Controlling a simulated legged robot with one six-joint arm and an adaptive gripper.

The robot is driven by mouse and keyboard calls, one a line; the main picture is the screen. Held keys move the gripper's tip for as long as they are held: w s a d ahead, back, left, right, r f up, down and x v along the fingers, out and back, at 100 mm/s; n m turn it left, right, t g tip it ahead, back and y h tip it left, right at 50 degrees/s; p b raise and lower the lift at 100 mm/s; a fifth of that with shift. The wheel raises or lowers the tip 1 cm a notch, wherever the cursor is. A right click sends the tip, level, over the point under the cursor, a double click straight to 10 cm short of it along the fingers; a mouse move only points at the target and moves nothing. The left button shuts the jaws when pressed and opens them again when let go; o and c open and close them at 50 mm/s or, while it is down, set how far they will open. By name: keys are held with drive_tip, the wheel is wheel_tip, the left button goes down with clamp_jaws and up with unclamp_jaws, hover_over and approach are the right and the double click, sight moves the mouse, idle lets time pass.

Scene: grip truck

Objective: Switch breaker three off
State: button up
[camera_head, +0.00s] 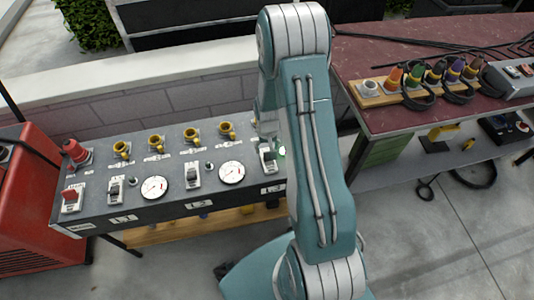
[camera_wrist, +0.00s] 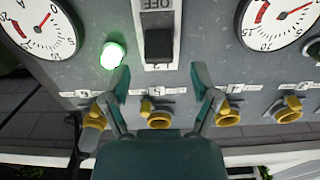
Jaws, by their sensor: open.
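The breaker panel (camera_head: 140,205) is a grey sloped console with several black-levered breakers. The breaker nearest my arm (camera_head: 268,158), above a label that looks like L3, shows in the wrist view as a black lever (camera_wrist: 158,43) on a white plate. An upside-down OFF marking (camera_wrist: 160,5) lies beyond the lever, toward the top of that view. My gripper (camera_wrist: 159,72) is open and empty, its fingertips on either side just below the lever in the picture. I cannot tell whether they touch the panel. In the head view my arm mostly hides the gripper.
A lit green lamp (camera_wrist: 114,56) sits close to the left fingertip. Dials flank the breaker, one at left (camera_wrist: 40,27) and one at right (camera_wrist: 277,22). Yellow sockets (camera_wrist: 158,113) line the panel behind the fingers. A red-topped table (camera_head: 400,45) with cables stands at right.

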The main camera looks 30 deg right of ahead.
sight(267, 156)
drive_tip(key=f, duration=0.2)
drive_tip(key=shift+d+f, duration=0.2)
drive_tip(key=shift+f, duration=0.2)
drive_tip(key=shift+a+f, duration=0.15)
drive_tip(key=shift+f, duration=0.5)
drive_tip(key=shift+a, duration=0.1)
clamp_jaws()
